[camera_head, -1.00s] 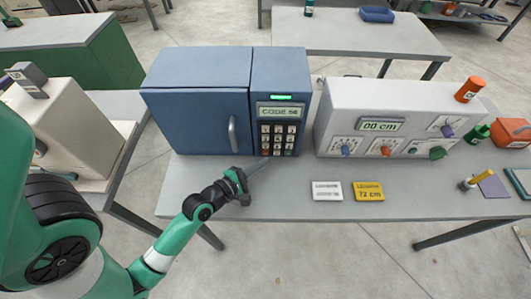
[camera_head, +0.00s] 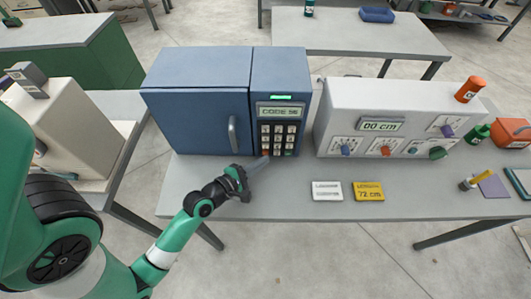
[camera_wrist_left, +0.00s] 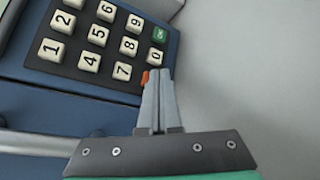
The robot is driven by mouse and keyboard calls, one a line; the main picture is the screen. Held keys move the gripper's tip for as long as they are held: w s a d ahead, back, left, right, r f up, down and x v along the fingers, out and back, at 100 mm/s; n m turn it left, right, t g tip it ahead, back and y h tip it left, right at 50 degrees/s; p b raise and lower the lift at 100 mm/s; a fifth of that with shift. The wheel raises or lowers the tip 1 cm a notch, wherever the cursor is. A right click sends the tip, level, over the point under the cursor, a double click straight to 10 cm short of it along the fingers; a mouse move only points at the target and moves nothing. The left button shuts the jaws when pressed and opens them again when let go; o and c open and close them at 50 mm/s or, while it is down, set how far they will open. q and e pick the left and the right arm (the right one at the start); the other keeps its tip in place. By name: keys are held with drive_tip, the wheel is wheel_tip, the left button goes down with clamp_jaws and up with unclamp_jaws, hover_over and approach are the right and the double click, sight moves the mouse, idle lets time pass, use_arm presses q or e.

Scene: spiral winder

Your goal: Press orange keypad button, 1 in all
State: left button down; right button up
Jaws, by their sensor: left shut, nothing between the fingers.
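The keypad (camera_head: 278,136) is on the front right of a blue cabinet, below a display reading CODE 56. In the left wrist view the keypad (camera_wrist_left: 105,40) has white number keys, a green OK key (camera_wrist_left: 159,34) and an orange button (camera_wrist_left: 145,77) at its lower edge. My left gripper (camera_head: 264,161) is shut and empty, with its tips at the lower left of the keypad. In the left wrist view its fingers (camera_wrist_left: 160,75) partly cover the orange button; I cannot tell whether they touch it. My right gripper is not in view.
The blue cabinet's door (camera_head: 196,123) has a grey handle (camera_head: 232,134). A grey console (camera_head: 395,115) with knobs and a 00 cm display stands to the right. A white card (camera_head: 327,191) and a yellow card (camera_head: 369,191) lie on the table front.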

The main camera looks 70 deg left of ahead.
use_arm(q)
drive_tip(key=shift+w+a, duration=0.15)
drive_tip(key=shift+a, duration=0.25)
idle(0.3)
drive_tip(key=shift+d, duration=0.1)
drive_tip(key=shift+d+r+p, duration=0.15)
drive_tip(key=shift+d+p, duration=0.15)
drive_tip(key=shift+p, duration=0.25)
drive_tip(key=shift+s+d, duration=0.35)
drive_tip(key=shift+d, duration=0.05)
